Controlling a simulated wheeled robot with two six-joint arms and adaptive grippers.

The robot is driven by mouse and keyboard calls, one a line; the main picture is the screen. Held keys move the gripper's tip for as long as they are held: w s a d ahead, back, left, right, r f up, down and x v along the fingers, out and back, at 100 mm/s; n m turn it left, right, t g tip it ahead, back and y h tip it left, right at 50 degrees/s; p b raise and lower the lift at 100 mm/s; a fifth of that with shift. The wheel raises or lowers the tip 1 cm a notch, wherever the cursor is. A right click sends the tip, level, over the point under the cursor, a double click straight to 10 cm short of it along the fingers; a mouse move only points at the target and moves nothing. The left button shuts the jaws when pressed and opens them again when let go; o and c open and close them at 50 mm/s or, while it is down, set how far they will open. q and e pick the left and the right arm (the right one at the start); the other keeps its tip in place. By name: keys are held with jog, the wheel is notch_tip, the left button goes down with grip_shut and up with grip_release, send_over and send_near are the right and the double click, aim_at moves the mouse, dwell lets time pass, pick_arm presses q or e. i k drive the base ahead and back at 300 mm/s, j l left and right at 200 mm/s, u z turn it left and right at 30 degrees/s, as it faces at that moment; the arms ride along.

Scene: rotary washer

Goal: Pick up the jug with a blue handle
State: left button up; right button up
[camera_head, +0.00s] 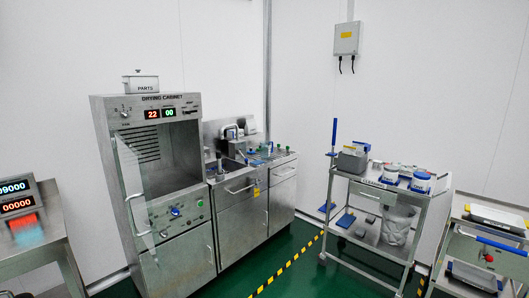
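I cannot clearly make out a jug with a blue handle in the head view. On the top of the cart (365,181) at the right stand small white containers with blue parts, among them a white and blue one (421,182); they are too small to tell whether one is a jug. A pale, bulky vessel or bag (398,226) sits on the cart's lower shelf, with no blue handle visible on it. Neither of my grippers shows in this view.
A steel drying cabinet (150,105) with its glass door ajar stands left of a sink counter (238,192). A table with red displays (35,245) is at the left edge. Another cart (485,222) stands at the right edge. Green floor is clear in the front middle.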

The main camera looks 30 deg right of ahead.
aim_at(266, 151)
jog(key=i+l, duration=0.25)
jog(key=i+l+u, duration=0.15)
jog(key=i+l, duration=0.15)
jog(key=l, duration=0.15)
jog(key=i+l, duration=0.25)
jog(key=i+l+u, duration=0.15)
jog(key=l, duration=0.35)
jog(key=i+l, duration=0.35)
jog(key=i+l+u, duration=0.1)
jog(key=l, duration=0.35)
jog(key=i+l+u, duration=0.1)
jog(key=i+l, duration=0.25)
jog(key=i+l+u, duration=0.1)
jog(key=l, duration=0.45)
jog(key=i+l, duration=0.2)
jog(key=l, duration=0.35)
jog(key=i+l+u, duration=0.15)
jog(key=l, duration=0.4)
jog(key=i+l, duration=0.1)
jog(key=l, duration=0.45)
jog(key=i+l+u, duration=0.15)
jog(key=l, duration=0.95)
jog(key=i+u, duration=0.05)
